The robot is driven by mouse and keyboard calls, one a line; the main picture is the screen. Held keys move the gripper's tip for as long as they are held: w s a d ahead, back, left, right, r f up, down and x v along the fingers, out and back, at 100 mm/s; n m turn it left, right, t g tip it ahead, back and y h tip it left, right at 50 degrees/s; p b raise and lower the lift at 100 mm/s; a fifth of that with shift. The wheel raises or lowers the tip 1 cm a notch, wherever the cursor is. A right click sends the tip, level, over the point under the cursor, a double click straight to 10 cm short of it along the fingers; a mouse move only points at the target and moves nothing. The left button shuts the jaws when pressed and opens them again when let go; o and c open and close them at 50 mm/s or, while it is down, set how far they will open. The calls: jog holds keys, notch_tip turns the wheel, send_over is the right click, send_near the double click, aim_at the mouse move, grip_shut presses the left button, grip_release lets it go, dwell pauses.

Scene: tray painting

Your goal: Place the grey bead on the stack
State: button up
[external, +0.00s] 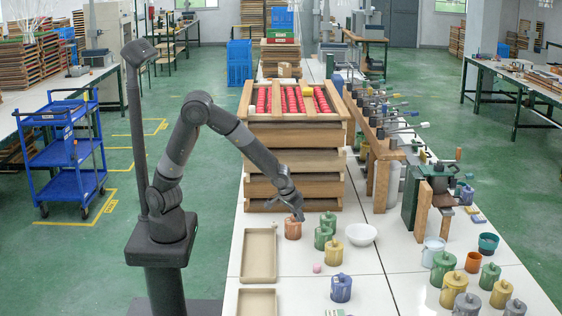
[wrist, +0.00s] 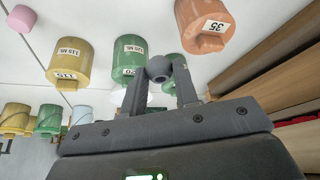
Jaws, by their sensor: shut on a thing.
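My gripper (external: 297,213) is low over the white table, just above and beside an orange lidded pot (external: 292,229). In the wrist view its two fingers (wrist: 160,72) are closed on a small round dark grey bead (wrist: 158,69), held at the fingertips. The bead is too small to make out in the external view. A tall stack of wooden trays (external: 294,137) stands behind the gripper. Its top tray holds rows of red pieces and a yellow block (external: 308,90). Which stack is meant cannot be told for sure.
Green pots (external: 323,237), a yellow pot (external: 333,252) and a white bowl (external: 361,235) stand right of the gripper. A pink cylinder (external: 317,268) and a blue pot (external: 341,288) are nearer. Shallow beige trays (external: 245,253) lie front left. A bench with clamps (external: 381,128) runs along the right.

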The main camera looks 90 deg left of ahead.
jog(key=shift+d, duration=0.5)
jog(key=w+a+r, duration=0.2)
jog(key=a+r, duration=0.3)
jog(key=r, duration=0.7)
jog(key=w+a+r, duration=0.3)
jog(key=a+r, duration=0.3)
jog(key=r, duration=0.6)
jog(key=s+a+r+n, duration=0.1)
jog(key=s+a+r, duration=0.25)
jog(key=r, duration=0.45)
jog(key=s+a+r, duration=0.2)
jog(key=s+r, duration=0.2)
jog(key=r, duration=0.4)
jog(key=s+a+r+n, duration=0.1)
jog(key=s+a+r, duration=0.25)
jog(key=r, duration=0.45)
jog(key=shift+y, duration=0.3)
jog(key=a+f, duration=0.2)
jog(key=a, duration=0.1)
jog(key=a+f, duration=0.2)
jog(key=a, duration=0.2)
jog(key=s+a+f, duration=0.1)
jog(key=a+f, duration=0.2)
jog(key=a, duration=0.1)
jog(key=shift+f, duration=0.1)
jog(key=shift+a+f, duration=0.15)
jog(key=shift+a, duration=0.05)
jog(key=shift+f, duration=1.95)
